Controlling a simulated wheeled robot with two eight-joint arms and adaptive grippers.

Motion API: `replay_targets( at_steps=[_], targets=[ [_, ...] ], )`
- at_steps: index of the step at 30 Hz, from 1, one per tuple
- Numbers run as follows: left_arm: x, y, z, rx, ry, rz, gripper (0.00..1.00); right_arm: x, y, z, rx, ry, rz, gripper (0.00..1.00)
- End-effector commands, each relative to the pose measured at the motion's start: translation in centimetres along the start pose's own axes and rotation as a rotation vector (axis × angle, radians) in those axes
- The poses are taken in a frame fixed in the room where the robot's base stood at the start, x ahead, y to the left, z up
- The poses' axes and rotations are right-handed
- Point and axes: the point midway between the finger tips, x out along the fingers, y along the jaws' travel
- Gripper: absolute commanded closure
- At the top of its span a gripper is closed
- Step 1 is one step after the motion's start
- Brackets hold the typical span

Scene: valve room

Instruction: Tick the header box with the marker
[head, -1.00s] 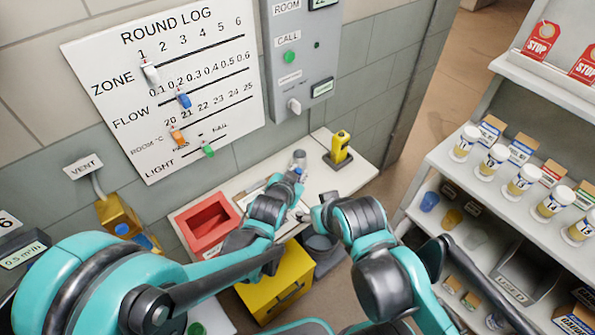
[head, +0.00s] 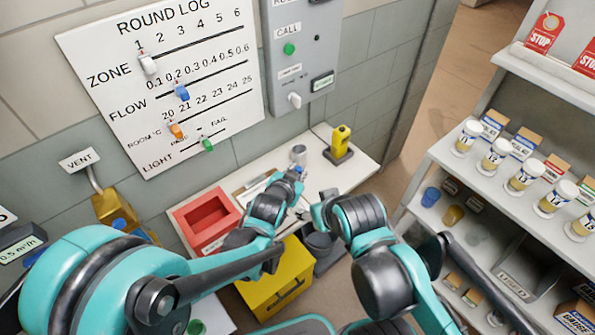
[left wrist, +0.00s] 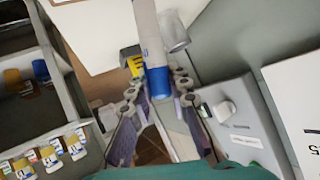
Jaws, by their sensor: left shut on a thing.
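My left gripper (head: 295,176) is over the white worktop, seen from behind in the head view. In the left wrist view its fingers (left wrist: 158,86) are shut on the marker (left wrist: 150,45), a white cylinder with a blue end between the fingers. The marker's far end runs out of the top of that view. A clipboard with a sheet (head: 258,182) lies on the worktop, partly behind my left arm. I cannot make out the header box. My right arm's end (head: 318,207) is by the worktop's front edge; its fingers are not clear.
A red tray (head: 207,222) stands left of my left gripper. A grey metal cup (head: 299,154) and a yellow device (head: 340,143) stand behind it. A yellow bin (head: 278,283) is below the worktop. A shelf with jars (head: 468,136) is at the right.

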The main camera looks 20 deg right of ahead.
Motion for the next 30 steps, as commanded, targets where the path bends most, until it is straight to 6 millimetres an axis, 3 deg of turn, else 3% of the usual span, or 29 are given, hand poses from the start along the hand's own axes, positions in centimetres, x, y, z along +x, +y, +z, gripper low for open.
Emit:
replay_targets(
  at_steps=[30],
  targets=[
    [0.63,0.31,1.03,0.0,0.0,0.0,0.98,0.95,0.0,0.68,0.0,0.0,0.0,0.41]
  ],
)
